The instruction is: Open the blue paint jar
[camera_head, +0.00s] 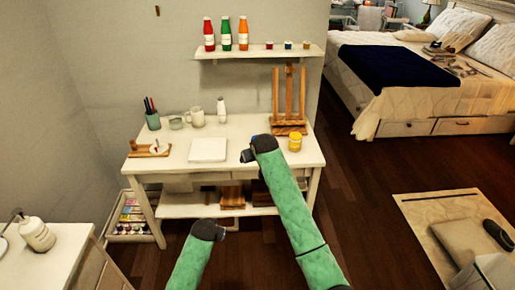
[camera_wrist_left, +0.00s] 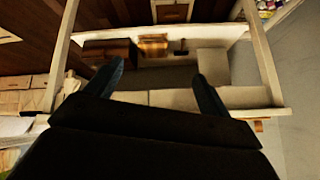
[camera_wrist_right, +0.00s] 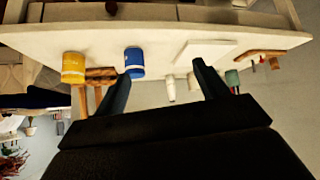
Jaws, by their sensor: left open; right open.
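The blue paint jar (camera_wrist_right: 134,62) stands on the white table (camera_wrist_right: 45,38) in the right wrist view, close to the tip of the left-hand finger. My left gripper (camera_head: 224,231) is open and empty, low in front of the table. The left wrist view shows its fingers (camera_wrist_left: 156,80) apart, facing the lower shelf.
A yellow jar (camera_head: 295,142) stands right of my right gripper, before a wooden easel (camera_head: 289,100). A white pad (camera_head: 208,149), mug (camera_head: 197,117) and pen cup (camera_head: 152,120) are left. The wall shelf (camera_head: 235,55) holds bottles and small jars.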

